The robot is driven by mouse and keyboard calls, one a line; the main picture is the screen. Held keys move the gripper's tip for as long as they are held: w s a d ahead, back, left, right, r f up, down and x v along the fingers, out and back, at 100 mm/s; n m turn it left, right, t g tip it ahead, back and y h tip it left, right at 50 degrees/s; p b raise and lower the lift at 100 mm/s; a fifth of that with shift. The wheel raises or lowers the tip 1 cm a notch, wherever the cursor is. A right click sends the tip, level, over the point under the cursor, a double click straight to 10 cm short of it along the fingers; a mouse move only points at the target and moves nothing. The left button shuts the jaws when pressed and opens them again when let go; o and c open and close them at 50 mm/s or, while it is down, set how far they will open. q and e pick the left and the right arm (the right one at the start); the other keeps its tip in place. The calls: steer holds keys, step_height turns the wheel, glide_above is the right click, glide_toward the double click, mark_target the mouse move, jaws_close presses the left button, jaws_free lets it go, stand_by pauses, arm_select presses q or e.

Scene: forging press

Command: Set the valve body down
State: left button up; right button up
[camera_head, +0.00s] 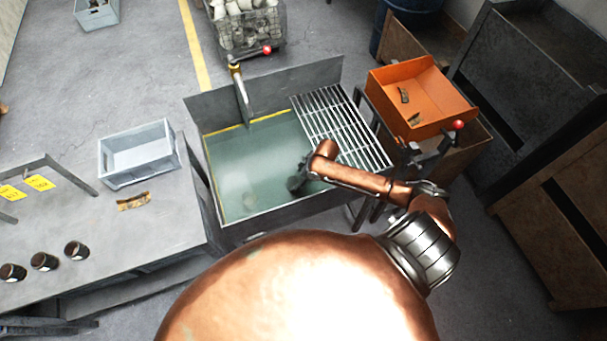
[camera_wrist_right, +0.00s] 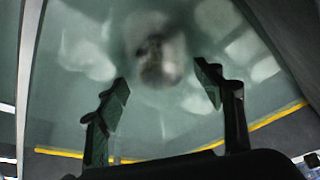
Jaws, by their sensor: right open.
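My right gripper (camera_head: 297,183) is over the tank (camera_head: 225,170) of greenish liquid, left of the slatted metal rack. In the right wrist view its two dark fingers (camera_wrist_right: 162,90) stand wide apart with nothing between them. Beyond the fingertips a blurred, roundish brown-grey shape (camera_wrist_right: 157,62) shows in the liquid; it may be the valve body, but it is too blurred to be sure. In the head view only a faint pale patch shows in the liquid there. My left gripper is not in view.
The slatted rack (camera_head: 340,125) over the tank's right side is bare. An orange bin (camera_head: 425,85) with small brown pieces stands right of it. A grey crate (camera_head: 140,155) and three dark cylinders (camera_head: 44,261) are on the left table. A tap (camera_head: 240,90) rises at the tank's back.

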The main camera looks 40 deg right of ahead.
steer(key=v, duration=0.5)
steer(key=shift+r, duration=0.15)
stand_by(0.3)
